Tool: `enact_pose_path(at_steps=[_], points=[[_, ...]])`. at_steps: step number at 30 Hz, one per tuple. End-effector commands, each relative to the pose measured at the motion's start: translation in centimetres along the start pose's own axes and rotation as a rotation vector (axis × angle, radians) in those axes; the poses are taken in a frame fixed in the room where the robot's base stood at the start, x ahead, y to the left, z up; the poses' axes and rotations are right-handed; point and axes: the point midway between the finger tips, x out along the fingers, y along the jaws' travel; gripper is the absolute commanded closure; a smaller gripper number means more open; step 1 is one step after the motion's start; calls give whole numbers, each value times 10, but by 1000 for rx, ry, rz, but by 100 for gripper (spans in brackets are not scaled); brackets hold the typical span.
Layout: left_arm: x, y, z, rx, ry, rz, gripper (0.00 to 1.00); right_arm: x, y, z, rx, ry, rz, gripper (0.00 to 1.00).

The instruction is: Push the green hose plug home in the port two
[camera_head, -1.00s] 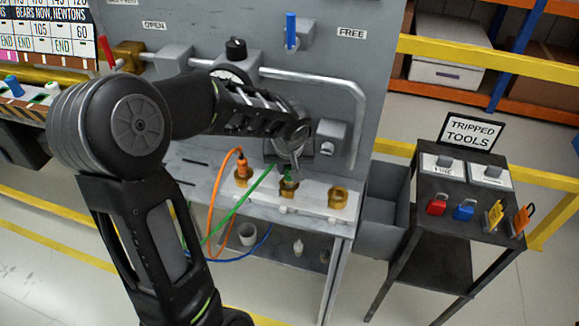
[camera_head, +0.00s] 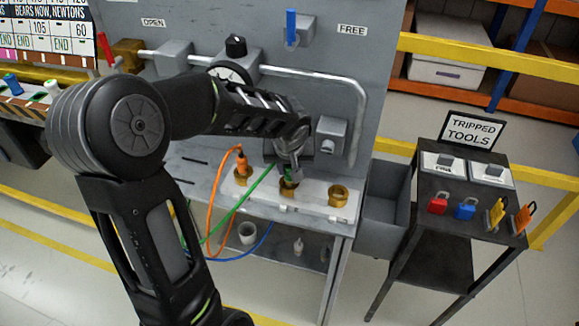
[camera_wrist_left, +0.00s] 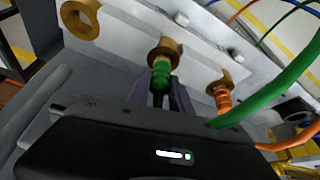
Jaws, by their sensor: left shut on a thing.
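The green hose plug (camera_wrist_left: 161,76) is in my left gripper (camera_wrist_left: 157,88), whose fingers are shut on it. The plug lines up with the middle brass port (camera_wrist_left: 164,51), and its end meets the port's mouth. How deep it sits I cannot tell. In the head view the gripper (camera_head: 291,174) is right above the middle port (camera_head: 289,188) and hides most of the plug. The green hose (camera_head: 239,204) runs down to the left. My right gripper is not in view.
An orange plug (camera_head: 242,163) stands in the left port, its orange hose looping beside it. The right port (camera_head: 338,195) is empty. A grey panel with pipes and valves rises behind. A dark stand with padlocks (camera_head: 466,209) is at right.

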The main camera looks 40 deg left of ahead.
Motion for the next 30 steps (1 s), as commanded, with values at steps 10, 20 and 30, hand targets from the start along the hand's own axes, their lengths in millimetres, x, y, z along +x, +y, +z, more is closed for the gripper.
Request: enact_pose_path(at_steps=[10,20,30], points=[[2,0,1,0,1,0,100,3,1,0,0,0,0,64],[5,0,2,0,1,0,100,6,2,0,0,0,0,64],[7,0,3,0,0,0,100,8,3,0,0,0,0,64]])
